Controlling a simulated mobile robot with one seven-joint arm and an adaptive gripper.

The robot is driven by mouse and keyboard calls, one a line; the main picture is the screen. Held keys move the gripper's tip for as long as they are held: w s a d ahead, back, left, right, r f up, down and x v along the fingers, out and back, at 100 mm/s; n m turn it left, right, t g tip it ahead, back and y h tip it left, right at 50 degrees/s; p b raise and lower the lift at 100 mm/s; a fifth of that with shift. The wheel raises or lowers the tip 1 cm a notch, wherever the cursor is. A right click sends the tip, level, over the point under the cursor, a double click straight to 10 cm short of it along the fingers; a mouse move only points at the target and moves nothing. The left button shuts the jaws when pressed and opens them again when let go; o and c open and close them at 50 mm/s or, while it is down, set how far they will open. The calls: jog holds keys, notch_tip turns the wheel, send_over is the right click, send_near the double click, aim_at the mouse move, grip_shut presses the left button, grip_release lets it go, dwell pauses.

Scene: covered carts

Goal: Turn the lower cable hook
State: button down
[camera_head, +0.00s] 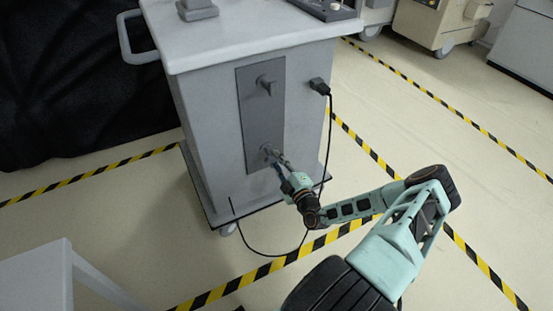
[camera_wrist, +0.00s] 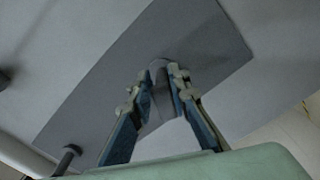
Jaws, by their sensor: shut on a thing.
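The lower cable hook (camera_head: 266,149) sits near the bottom of a dark grey plate (camera_head: 258,120) on the side of a grey cart. My gripper (camera_head: 279,161) is at this hook, with its fingers shut on it. In the wrist view the two fingertips (camera_wrist: 165,78) close around the grey hook (camera_wrist: 159,72), whose far part is partly hidden between the fingers. The upper cable hook (camera_head: 266,84) stands out from the upper part of the same plate, apart from my gripper. Which way the lower hook is turned is hard to tell.
A black plug (camera_head: 319,87) sits on the cart's side, and its cable (camera_head: 329,140) hangs to the floor near my arm. The cart (camera_head: 205,110) stands inside yellow and black floor tape. A white table (camera_head: 40,275) is at lower left.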

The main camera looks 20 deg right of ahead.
aim_at(273, 157)
jog(key=m, duration=0.6)
jog(key=shift+a+f+m+b, duration=0.3)
jog(key=m, duration=0.4)
jog(key=m+b, duration=0.1)
jog(key=shift+a+m, duration=0.25)
jog(key=shift+m, duration=0.15)
jog(key=c, duration=1.8)
grip_release()
jog(key=shift+r, duration=0.1)
notch_tip(273, 157, up, 10)
jog(key=shift+f, duration=0.1)
